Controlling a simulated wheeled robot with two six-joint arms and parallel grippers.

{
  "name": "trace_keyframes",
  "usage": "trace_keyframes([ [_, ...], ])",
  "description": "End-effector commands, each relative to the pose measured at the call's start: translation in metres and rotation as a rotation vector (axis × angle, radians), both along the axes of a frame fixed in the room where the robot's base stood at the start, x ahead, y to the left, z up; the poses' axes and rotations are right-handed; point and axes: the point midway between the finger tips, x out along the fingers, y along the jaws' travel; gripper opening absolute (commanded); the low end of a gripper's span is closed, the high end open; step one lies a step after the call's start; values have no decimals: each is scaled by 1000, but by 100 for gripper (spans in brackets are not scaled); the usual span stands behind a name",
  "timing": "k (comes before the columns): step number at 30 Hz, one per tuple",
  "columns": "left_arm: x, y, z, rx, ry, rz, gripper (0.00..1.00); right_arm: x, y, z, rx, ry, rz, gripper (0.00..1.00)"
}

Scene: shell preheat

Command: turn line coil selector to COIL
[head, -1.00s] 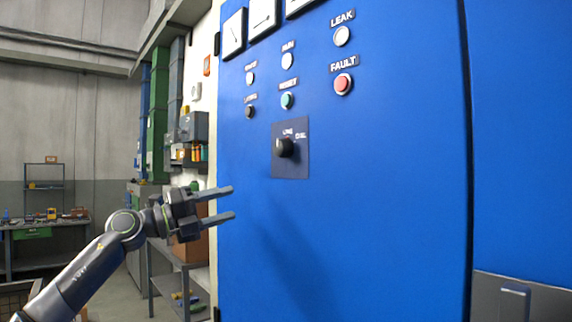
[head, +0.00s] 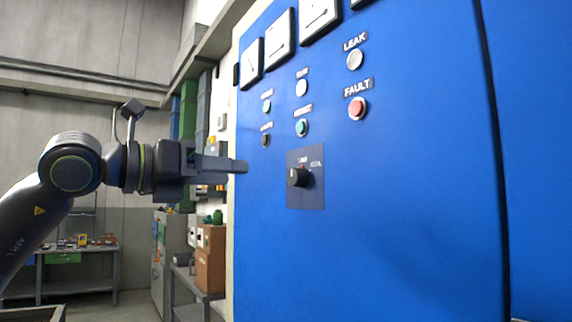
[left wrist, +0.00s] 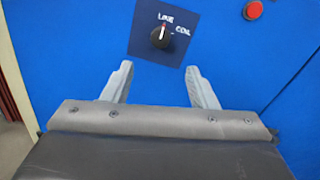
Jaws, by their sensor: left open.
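The line coil selector is a black round knob (head: 299,177) on a dark square plate (head: 316,197) on the blue cabinet front. In the left wrist view the knob (left wrist: 160,36) has a white pointer mark aimed up toward the LINE label, with COIL to its right. My left gripper (head: 242,166) is left of the knob in the head view, apart from it. In the left wrist view its two open fingers (left wrist: 158,68) point toward the plate, with nothing between them and the knob just beyond the tips. My right gripper is not in view.
The blue cabinet (head: 400,240) also carries a red FAULT button (head: 358,107), a green button (head: 302,128), a LEAK lamp (head: 355,60) and meters above. A workbench (head: 80,260) and cardboard box (head: 210,270) stand behind on the left. The panel below the knob is bare.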

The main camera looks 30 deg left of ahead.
Motion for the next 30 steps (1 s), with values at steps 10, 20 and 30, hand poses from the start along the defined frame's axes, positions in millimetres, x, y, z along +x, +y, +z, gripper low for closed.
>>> trace_keyframes([
  [10,47,-17,4,-1,1,-6,53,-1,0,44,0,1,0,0],
  [20,84,-30,4,-3,0,-8,53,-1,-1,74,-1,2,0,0],
  [30,112,-40,2,-2,0,-5,53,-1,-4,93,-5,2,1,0],
])
